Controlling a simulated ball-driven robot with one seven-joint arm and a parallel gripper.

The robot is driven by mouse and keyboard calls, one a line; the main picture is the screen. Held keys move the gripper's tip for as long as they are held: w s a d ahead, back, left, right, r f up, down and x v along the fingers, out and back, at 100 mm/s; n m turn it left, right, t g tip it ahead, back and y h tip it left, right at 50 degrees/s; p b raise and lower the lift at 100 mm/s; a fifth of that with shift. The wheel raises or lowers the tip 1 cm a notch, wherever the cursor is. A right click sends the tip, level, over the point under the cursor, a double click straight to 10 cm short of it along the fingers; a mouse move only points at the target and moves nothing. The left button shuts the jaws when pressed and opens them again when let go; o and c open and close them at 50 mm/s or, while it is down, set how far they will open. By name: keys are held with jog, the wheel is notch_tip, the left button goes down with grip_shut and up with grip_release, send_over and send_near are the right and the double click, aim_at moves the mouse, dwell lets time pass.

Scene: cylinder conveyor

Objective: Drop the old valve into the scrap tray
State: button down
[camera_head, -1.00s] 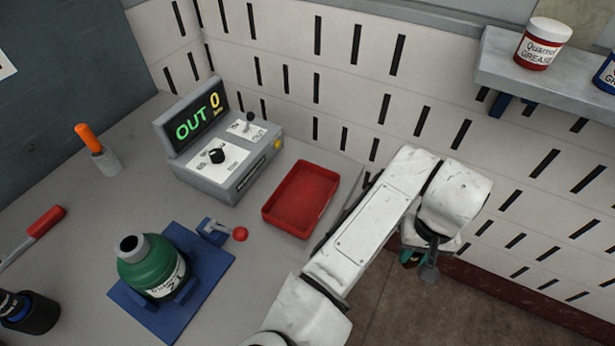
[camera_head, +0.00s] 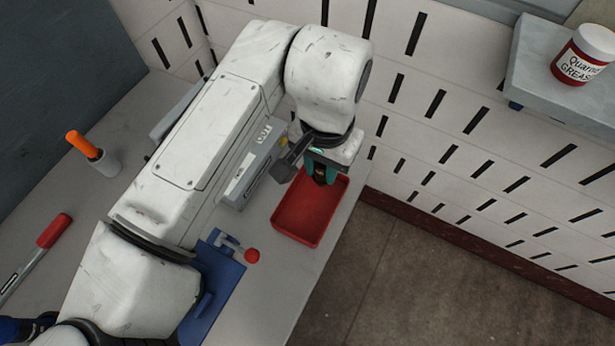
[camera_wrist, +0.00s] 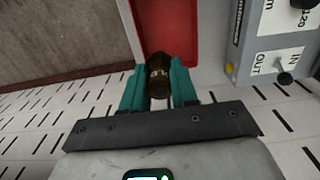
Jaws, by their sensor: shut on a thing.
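My gripper (camera_head: 322,172) is over the back part of the red scrap tray (camera_head: 302,222), which lies on the bench near its right edge. In the wrist view the teal fingers of my gripper (camera_wrist: 159,88) are shut on the old valve (camera_wrist: 159,75), a dark brown cylinder with a pale marking. The valve hangs over the tray (camera_wrist: 183,30), and I cannot tell its height above the tray floor. In the head view only a dark bit of the valve shows between the fingers.
The grey control box (camera_head: 247,175) stands beside the tray, partly hidden by my arm. A blue stand (camera_head: 222,275) with a red-knobbed lever (camera_head: 251,256) is in front. An orange-handled tool (camera_head: 84,146) in a holder and a red-handled tool (camera_head: 52,232) are at left.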

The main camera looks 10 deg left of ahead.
jog(key=shift+w+f+b, duration=0.2)
jog(key=shift+f+b, duration=0.15)
notch_tip(320, 180, down, 5)
jog(key=b, duration=0.5)
jog(key=shift+f, duration=0.15)
jog(key=c, duration=0.8)
grip_release()
notch_tip(320, 180, up, 11)
jog(key=shift+f+b, duration=0.1)
jog(key=shift+b, duration=0.45)
